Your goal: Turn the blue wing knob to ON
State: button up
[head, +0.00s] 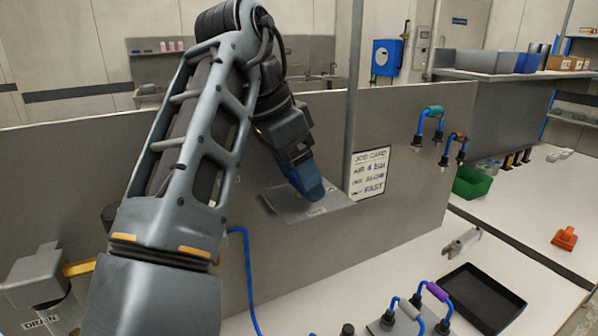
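My arm reaches across the picture to my gripper (297,160), which points down at a grey plate (278,203) in front of the upright grey panel. A blue piece (309,187) shows at the gripper's end, just over the plate. It may be the blue wing knob, but I cannot tell it from the fingers. Small marks on the plate beside it are too small to read. The knob's angle and any ON mark cannot be made out. The finger gap is hidden, so I cannot see whether the gripper is open or shut.
A job card (370,172) is on the panel (400,120), right of the plate. Hose couplings (430,115) hang on the panel. A green bin (472,182), black tray (484,298) and orange piece (564,238) stand on the white bench. A blue hose (247,275) runs down the panel.

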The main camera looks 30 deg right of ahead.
jog(key=c, duration=0.6)
jog(key=shift+o, duration=0.2)
jog(key=shift+n, duration=0.4)
jog(key=shift+s+r+n+t+p, duration=0.15)
jog(key=shift+n+t+p, duration=0.35)
jog(key=shift+n+p, duration=0.4)
jog(key=n+t+p, duration=0.1)
jog(key=n, duration=0.2)
jog(key=shift+n, duration=0.4)
jog(key=n+t+y, duration=0.1)
jog(key=n, duration=0.2)
jog(key=n+t+y, duration=0.1)
jog(key=n, duration=0.2)
jog(key=shift+s+d, duration=0.15)
jog(key=n+y, duration=0.2)
jog(key=n, duration=0.3)
jog(key=shift+d+n, duration=0.1)
jog(key=shift+n, duration=0.2)
